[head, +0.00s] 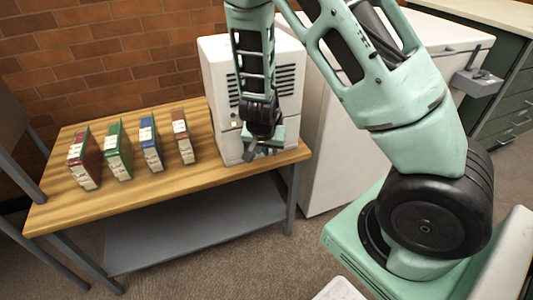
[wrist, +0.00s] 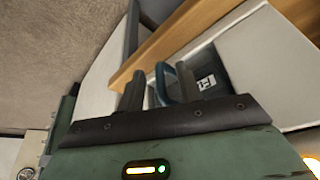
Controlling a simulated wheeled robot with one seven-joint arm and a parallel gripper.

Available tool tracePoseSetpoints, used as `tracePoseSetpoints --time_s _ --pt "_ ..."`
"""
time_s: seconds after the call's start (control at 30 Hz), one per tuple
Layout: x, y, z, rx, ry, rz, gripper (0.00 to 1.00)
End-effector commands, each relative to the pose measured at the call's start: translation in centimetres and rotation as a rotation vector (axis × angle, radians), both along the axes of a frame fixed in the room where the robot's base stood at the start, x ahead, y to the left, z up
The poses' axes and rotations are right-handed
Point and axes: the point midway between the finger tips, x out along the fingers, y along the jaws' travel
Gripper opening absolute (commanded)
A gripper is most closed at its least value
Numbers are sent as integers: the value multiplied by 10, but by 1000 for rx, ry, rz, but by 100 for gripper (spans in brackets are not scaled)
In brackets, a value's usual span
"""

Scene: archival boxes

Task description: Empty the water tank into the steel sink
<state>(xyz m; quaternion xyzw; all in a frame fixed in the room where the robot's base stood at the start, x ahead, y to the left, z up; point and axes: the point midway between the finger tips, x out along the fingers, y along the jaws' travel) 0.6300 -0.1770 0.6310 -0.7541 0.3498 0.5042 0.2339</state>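The white vented unit (head: 292,75) stands on the right end of the wooden table. In the wrist view, a dark grey-green front panel with a small white label, apparently the water tank (wrist: 213,88), is set in the white body. A blue handle (wrist: 160,78) stands out from it. My gripper (head: 262,148) is at the lower front of the unit. In the wrist view my gripper (wrist: 158,91) has its two dark fingers apart, with the handle between or just beyond them. A gap shows beside the left finger. The water level is hidden. No steel sink shows.
Several upright binders, red (head: 84,162), green (head: 118,152), blue (head: 151,145) and brown (head: 183,137), stand on the wooden table (head: 200,172) left of the unit. A grey shelf (head: 190,225) is below. A white cabinet (head: 325,165) stands close on the right. Carpet is open in front.

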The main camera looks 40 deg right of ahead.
Motion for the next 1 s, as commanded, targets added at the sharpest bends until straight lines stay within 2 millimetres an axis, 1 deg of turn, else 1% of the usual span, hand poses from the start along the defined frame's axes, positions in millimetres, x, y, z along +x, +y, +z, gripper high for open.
tracePoseSetpoints --time_s 0.27,0.3,0.37,0.4,0.43,0.57,0.6,1.0 --pt "1 -1 -1 0 0 0 35" --pt "1 -1 -1 0 0 0 32" --pt "1 -1 -1 0 0 0 16" --pt "1 -1 -1 0 0 0 5" --pt "1 -1 -1 0 0 0 0" --pt "1 -1 -1 0 0 0 1" --pt "1 -1 -1 0 0 0 0" --pt "1 -1 2 -1 -1 -1 0"
